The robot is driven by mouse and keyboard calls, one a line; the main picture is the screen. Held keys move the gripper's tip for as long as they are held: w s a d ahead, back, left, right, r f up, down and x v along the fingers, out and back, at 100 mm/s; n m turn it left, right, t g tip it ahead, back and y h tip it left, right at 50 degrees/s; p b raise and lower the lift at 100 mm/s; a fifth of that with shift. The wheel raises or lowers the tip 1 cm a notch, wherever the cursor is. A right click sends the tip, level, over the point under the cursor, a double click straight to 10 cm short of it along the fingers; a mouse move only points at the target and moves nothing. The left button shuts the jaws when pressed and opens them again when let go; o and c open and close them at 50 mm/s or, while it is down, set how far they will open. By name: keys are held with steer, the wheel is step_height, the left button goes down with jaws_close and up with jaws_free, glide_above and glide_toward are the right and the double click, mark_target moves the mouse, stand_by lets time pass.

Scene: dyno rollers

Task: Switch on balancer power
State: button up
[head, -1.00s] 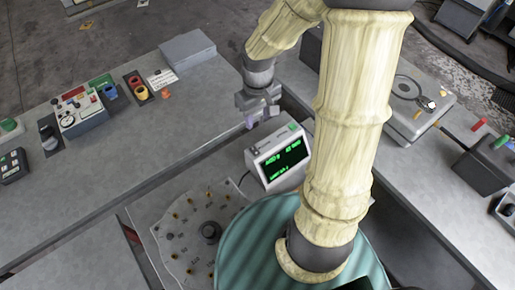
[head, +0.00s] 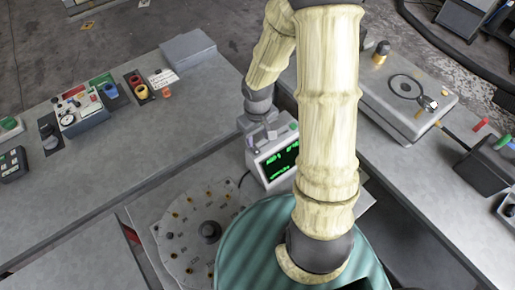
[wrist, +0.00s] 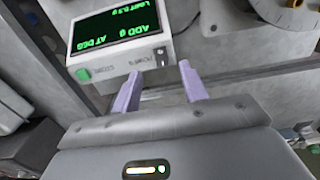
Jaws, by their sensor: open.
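The balancer is a white box with a dark screen and lit green text (head: 277,158), standing by the round plate in the head view. In the wrist view its front (wrist: 120,45) appears upside down. It carries a green button (wrist: 83,74) near the word STORE and a small dark switch (wrist: 160,51) beside the word POWER. My gripper (wrist: 160,71) is open, with its two pale purple fingers on either side of the switch in the picture and nothing between them. I cannot tell whether they touch the panel. In the head view my gripper (head: 257,146) is at the box's upper left, partly hiding it.
A round metal plate with several brass studs (head: 188,237) lies left of the balancer. A teal striped round surface (head: 240,248) is in front. Grey benches hold button boxes (head: 80,110) at left and a device with a black ring (head: 405,95) at right.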

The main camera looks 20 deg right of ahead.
mark_target(257, 152)
step_height(257, 152, down, 8)
steer(key=shift+r+b, duration=0.1)
steer(key=shift+b, duration=0.2)
steer(key=shift+c, duration=0.4)
jaws_close()
steer(key=shift+w+r, duration=0.1)
steer(key=shift+r, duration=0.05)
steer(key=shift+r+p, duration=0.1)
steer(key=shift+p, duration=0.5)
steer(key=shift+w+r+g+p, duration=0.15)
steer(key=shift+g+p, duration=0.45)
steer(key=shift+p, duration=0.45)
steer(key=shift+w+a+f+g+h+p, duration=0.15)
steer(key=shift+g+h+p, duration=0.1)
steer(key=shift+g+p, duration=0.25)
steer(key=shift+w+f+g+h+p, duration=0.15)
steer(key=shift+g+h+p, duration=0.15)
steer(key=shift+g, duration=0.2)
steer(key=shift+r, duration=0.1)
